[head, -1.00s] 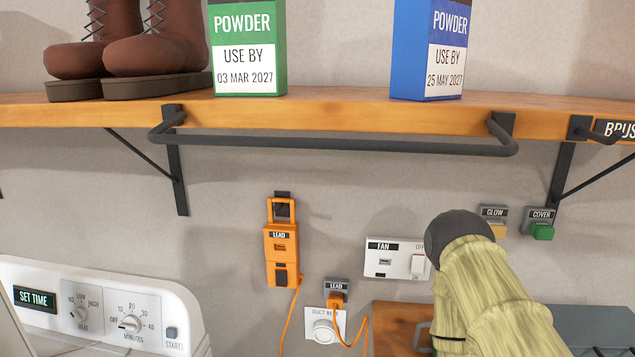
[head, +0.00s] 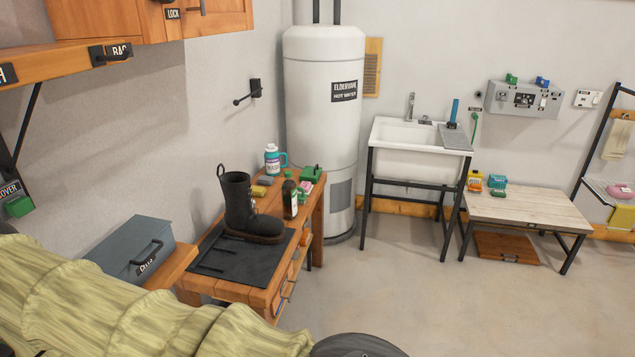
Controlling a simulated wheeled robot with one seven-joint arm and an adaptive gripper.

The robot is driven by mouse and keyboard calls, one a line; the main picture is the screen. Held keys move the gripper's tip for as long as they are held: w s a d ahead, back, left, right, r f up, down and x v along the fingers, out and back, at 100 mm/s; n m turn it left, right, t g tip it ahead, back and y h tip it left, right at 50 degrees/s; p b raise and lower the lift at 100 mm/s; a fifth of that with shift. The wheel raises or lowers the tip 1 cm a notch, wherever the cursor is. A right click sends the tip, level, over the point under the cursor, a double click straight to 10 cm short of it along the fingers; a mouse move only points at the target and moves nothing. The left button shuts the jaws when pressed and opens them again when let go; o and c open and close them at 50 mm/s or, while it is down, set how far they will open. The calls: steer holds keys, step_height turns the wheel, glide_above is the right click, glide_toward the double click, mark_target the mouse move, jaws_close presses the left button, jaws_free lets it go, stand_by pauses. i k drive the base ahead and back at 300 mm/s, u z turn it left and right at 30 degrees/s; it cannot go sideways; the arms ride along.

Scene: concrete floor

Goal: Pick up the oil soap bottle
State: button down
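I cannot read any label as oil soap. A dark bottle with a pale label (head: 290,199) stands upright on the wooden workbench (head: 312,222), just right of a black boot (head: 243,208). A teal and white jug (head: 273,160) stands at the back of that bench. My sleeved arm crosses the lower left of the head view, well in front of the bottles. My gripper is not in view.
The boot rests on a dark mat (head: 240,262). A grey metal box (head: 133,248) sits left of the workbench. A white water heater (head: 325,120) and a sink (head: 410,140) stand behind. The concrete floor (head: 420,290) between the benches is clear.

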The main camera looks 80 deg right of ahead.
mark_target(288, 189)
steer(key=z, duration=3)
steer(key=i, duration=1.85)
steer(key=u, duration=2.25)
